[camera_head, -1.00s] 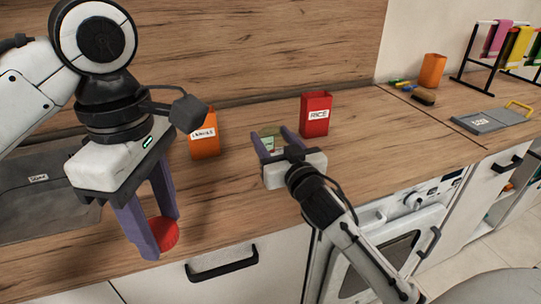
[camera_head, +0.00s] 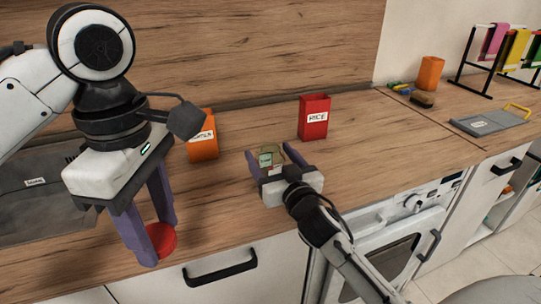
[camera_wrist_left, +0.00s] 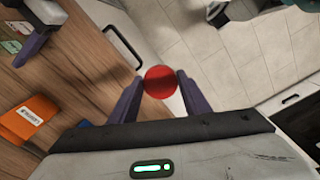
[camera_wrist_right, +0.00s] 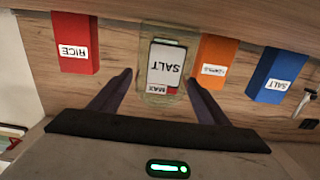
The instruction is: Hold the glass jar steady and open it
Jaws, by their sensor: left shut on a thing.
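The glass jar (camera_head: 269,156), greenish and clear with a SALT label, is between the fingers of my right gripper (camera_head: 272,152). In the right wrist view the jar (camera_wrist_right: 164,80) shows upside down, with a gap between it and the left-hand finger; that gripper is open. No lid shows on the jar. My left gripper (camera_head: 158,245) points down near the counter's front edge and is shut on a round red lid (camera_head: 162,238). The lid also shows between the left fingertips in the left wrist view (camera_wrist_left: 160,82). The jar's base is hidden by the right gripper.
A red RICE box (camera_head: 314,118) stands behind the jar and an orange box (camera_head: 203,140) stands left of it. A blue box (camera_wrist_right: 276,75) shows in the right wrist view. A grey case (camera_head: 35,185) lies at left. Counter right of the jar is clear.

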